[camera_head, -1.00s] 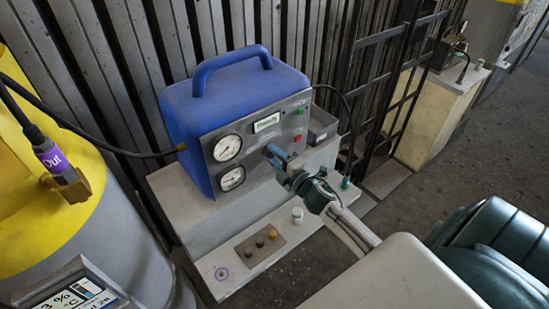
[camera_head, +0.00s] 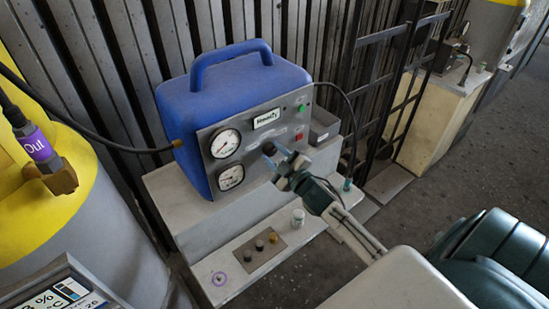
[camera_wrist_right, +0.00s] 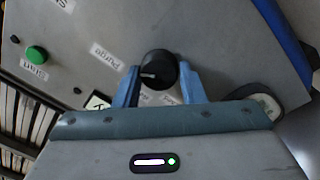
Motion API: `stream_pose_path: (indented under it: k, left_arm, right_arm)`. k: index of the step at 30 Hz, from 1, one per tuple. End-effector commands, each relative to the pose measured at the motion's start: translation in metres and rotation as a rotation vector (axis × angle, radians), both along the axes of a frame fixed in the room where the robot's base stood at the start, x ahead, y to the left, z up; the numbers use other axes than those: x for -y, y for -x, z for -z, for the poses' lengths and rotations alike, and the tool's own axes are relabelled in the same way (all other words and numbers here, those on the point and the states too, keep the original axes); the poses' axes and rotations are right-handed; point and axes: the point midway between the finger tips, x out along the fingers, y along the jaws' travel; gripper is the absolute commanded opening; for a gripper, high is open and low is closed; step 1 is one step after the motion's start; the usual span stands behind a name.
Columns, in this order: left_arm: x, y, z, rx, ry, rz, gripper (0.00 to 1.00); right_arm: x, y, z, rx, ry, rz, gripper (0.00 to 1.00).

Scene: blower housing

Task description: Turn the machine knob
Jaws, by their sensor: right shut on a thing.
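The machine is a blue case (camera_head: 235,95) with a grey front panel (camera_head: 240,137) bearing two round gauges, a label, a green button and a red button. The black round knob (camera_wrist_right: 158,70) with a pale pointer mark sits between the blue fingers of my right gripper (camera_wrist_right: 160,85) in the wrist view. In the head view the right gripper (camera_head: 280,160) reaches the panel right of the gauges, and it mostly covers the knob there. The right gripper is shut on the knob. My left gripper is in neither view.
A grey ledge (camera_head: 215,285) in front of the machine carries a plate with small knobs (camera_head: 259,246) and a white cylinder (camera_head: 298,217). A yellow and grey tank (camera_head: 60,205) stands at left. A black metal rack (camera_head: 398,75) stands right of the machine.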

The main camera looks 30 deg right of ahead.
Motion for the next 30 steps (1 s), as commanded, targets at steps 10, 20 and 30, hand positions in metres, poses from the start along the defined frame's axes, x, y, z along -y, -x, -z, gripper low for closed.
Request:
stream_pose_path:
  k: [10, 20, 30]
  left_arm:
    - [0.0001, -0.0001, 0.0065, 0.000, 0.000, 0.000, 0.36]
    - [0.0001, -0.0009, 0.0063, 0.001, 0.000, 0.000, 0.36]
    - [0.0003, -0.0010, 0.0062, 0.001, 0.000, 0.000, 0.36]
  right_arm:
    - [0.0002, 0.0003, 0.0016, -0.010, -0.079, 0.001, 0.14]
    - [0.0002, 0.0003, 0.0015, -0.011, -0.084, 0.001, 0.14]
    - [0.0001, 0.0001, 0.0008, -0.008, -0.082, 0.001, 0.59]
